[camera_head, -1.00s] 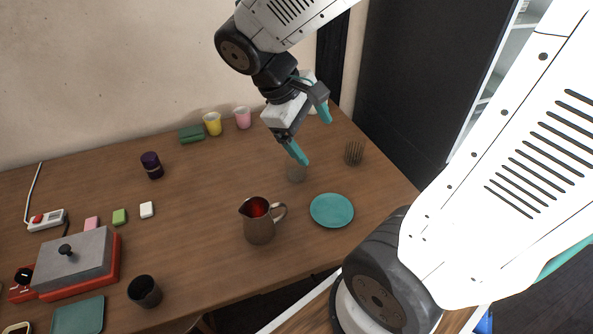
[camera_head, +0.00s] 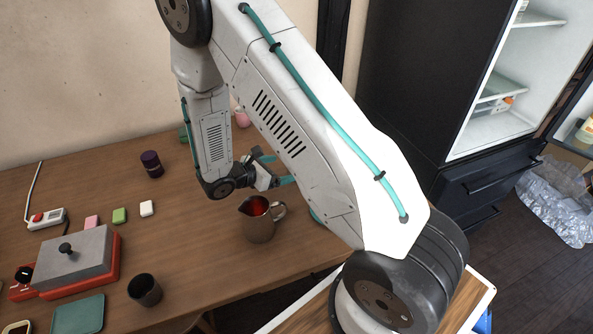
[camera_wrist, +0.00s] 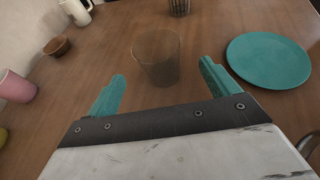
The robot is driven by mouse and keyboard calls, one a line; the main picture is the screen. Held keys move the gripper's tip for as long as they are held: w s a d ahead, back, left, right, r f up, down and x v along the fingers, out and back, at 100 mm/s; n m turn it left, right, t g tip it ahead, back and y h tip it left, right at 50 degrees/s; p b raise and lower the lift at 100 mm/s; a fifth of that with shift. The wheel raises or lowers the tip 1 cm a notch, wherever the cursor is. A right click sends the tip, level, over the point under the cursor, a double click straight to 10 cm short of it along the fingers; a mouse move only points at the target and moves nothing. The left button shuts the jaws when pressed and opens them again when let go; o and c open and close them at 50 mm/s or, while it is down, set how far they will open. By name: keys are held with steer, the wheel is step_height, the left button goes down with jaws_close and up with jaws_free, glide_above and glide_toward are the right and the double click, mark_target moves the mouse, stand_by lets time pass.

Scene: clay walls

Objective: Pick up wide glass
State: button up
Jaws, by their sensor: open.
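The wide glass (camera_wrist: 157,58) is a clear, see-through tumbler standing upright on the wooden table. In the wrist view it stands just ahead of my gripper (camera_wrist: 161,85), roughly centred between the two teal fingers. The fingers are spread apart and nothing is held. In the head view my gripper (camera_head: 278,170) is low over the table behind the brown pitcher, pointing right. The glass cannot be made out there, as my arm covers that area.
A teal plate (camera_wrist: 268,60) lies right of the glass, and a ribbed cup (camera_wrist: 179,7) stands beyond it. A brown bowl (camera_wrist: 57,46), white mug (camera_wrist: 76,11) and pink cup (camera_wrist: 15,87) are at left. A brown pitcher (camera_head: 258,222) with red contents stands near my gripper.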

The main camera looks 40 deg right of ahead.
steer(key=x, duration=0.7)
steer(key=shift+w+d+r, duration=0.1)
steer(key=shift+d+r, duration=0.05)
steer(key=shift+d, duration=0.15)
steer(key=c, duration=1.2)
